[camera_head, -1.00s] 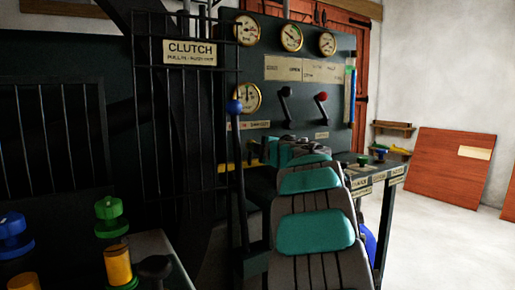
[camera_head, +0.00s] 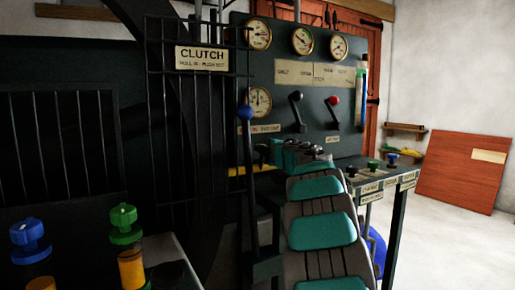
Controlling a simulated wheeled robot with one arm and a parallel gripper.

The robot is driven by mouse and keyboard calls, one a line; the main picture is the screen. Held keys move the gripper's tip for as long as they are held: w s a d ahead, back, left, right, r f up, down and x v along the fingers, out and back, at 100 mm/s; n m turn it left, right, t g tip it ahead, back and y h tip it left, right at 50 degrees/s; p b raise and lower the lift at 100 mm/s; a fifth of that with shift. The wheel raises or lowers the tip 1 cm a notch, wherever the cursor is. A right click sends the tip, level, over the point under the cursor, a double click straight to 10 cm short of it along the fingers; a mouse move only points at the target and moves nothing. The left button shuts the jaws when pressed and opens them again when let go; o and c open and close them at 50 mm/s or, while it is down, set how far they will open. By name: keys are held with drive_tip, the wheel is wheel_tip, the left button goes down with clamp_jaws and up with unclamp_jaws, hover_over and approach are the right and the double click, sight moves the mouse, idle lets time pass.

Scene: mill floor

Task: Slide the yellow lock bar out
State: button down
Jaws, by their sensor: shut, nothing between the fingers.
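A yellow bar (camera_head: 237,171) shows low on the dark control panel, just left of my gripper. Only a short piece of it is visible; the upright lever with the blue knob and my arm hide the rest. My gripper (camera_head: 288,153) is at the far end of my grey and teal arm, in front of the panel's lower part. It is shut and empty. Its fingertips are hard to make out, and I cannot tell whether they touch the bar.
A blue-knobbed lever (camera_head: 245,113) stands left of my arm. Black bars and a CLUTCH sign (camera_head: 202,58) are at the left. A side bench (camera_head: 375,182) with small knobs stands to the right. Blue (camera_head: 30,235) and green (camera_head: 124,222) knobs are at front left. Floor at right is clear.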

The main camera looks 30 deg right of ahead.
drive_tip(key=d+p, duration=0.4)
drive_tip(key=d, duration=0.2)
drive_tip(key=shift+s+d, duration=0.25)
drive_tip(key=shift+d, duration=0.15)
drive_tip(key=shift+s, duration=0.1)
